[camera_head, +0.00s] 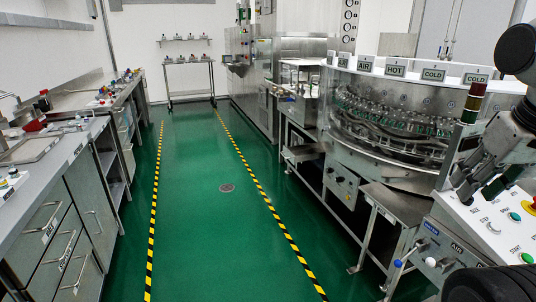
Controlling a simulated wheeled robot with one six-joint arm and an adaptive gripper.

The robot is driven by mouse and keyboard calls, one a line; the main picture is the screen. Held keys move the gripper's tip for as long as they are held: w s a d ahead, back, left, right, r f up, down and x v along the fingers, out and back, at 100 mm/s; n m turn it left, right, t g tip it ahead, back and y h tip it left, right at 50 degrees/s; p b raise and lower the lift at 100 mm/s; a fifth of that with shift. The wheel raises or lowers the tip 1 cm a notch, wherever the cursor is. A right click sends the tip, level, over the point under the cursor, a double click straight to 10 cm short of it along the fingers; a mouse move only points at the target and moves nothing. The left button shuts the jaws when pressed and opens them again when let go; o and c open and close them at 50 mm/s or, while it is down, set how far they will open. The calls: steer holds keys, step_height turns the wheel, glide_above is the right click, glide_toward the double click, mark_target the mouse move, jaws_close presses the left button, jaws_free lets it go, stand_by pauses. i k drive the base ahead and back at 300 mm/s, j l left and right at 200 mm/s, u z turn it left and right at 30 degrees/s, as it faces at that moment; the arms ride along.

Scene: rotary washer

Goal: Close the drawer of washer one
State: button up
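A round steel rotary washer (395,110) stands on the right, with bottles in its ring and HOT, COLD and AIR signs on top. I cannot read a label for washer one. A steel shelf or tray-like part (395,198) juts out below the washer's near end; I cannot tell if it is a drawer. A panel with knobs (342,186) sits left of it. My gripper (477,196) hangs at the right, in front of the washer and above the white control panel. Its dark fingers appear spread and empty, with no contact visible.
The green floor (200,190) is clear between two yellow-black stripes. Steel cabinets (60,215) with handled, labelled drawers line the left. A control panel (490,228) with buttons is close at right. A wheeled rack (188,80) stands at the back.

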mark_target(303, 152)
steer(key=i+j, duration=0.2)
steer(key=i, duration=0.25)
steer(key=i+j+u, duration=0.15)
steer(key=i, duration=0.3)
steer(key=i+l, duration=0.65)
steer(key=i+j+u, duration=0.25)
steer(key=i, duration=0.3)
steer(key=i+u, duration=0.25)
steer(key=i, duration=0.25)
